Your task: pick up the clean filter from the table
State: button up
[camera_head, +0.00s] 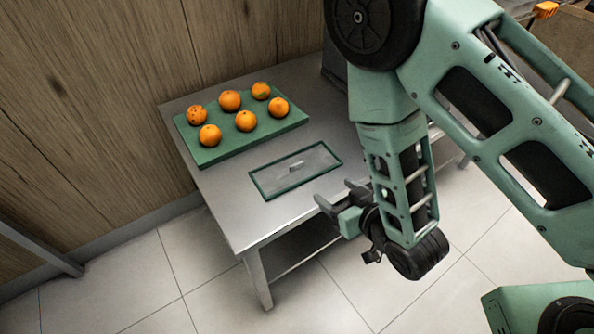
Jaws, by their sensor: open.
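The filter (318,160) is a flat rectangular mesh panel with a dark green frame and a small light handle (296,166) in its middle. It lies flat on the grey metal table (222,200), near the front edge. My gripper (335,196) is open and empty, just in front and to the right of the filter. Its fingers point left toward the filter's near side. I cannot tell how high the fingers are above the table. The filter's outline is fully visible, and my arm hides the table's right part.
A green tray (218,158) with several oranges (246,120) stands on the table behind and left of the filter. A wooden wall (90,110) is behind the table. Tiled floor (140,270) lies open in front. A dark object (333,62) stands at the table's back right, partly hidden.

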jog(key=b+x, duration=0.5)
jog(key=b, duration=0.4)
jog(key=shift+w+a+f, duration=0.15)
jog(key=shift+f, duration=0.05)
send_near(296, 164)
jog(key=shift+x, duration=4.3)
jog(key=c, duration=1.1)
